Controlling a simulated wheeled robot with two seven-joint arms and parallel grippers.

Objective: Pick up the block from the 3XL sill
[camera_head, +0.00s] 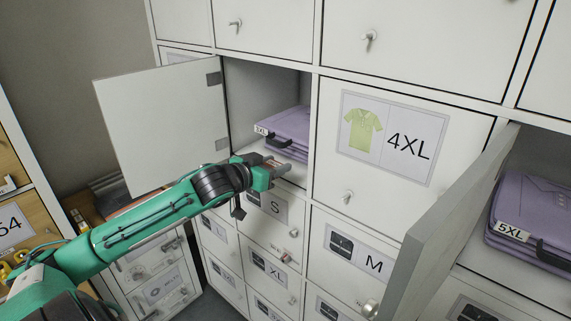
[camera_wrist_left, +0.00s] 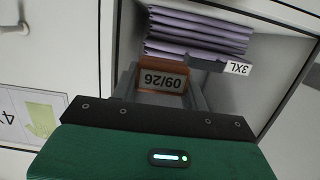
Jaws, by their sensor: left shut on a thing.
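In the head view my left gripper (camera_head: 277,169) is at the front sill (camera_head: 294,178) of the open 3XL compartment, and the block shows only as a small brownish patch. Whether the block touches the sill is hard to tell. Purple folded garments (camera_head: 290,128) with a 3XL tag (camera_wrist_left: 238,69) lie behind it in the compartment. My right gripper is not in view.
The compartment's door (camera_head: 160,125) stands open to the left. Another open door (camera_head: 440,235) juts out at the right, beside a compartment with purple 5XL garments (camera_head: 530,215). Closed lockers labelled 4XL (camera_head: 408,147), S and M surround the opening.

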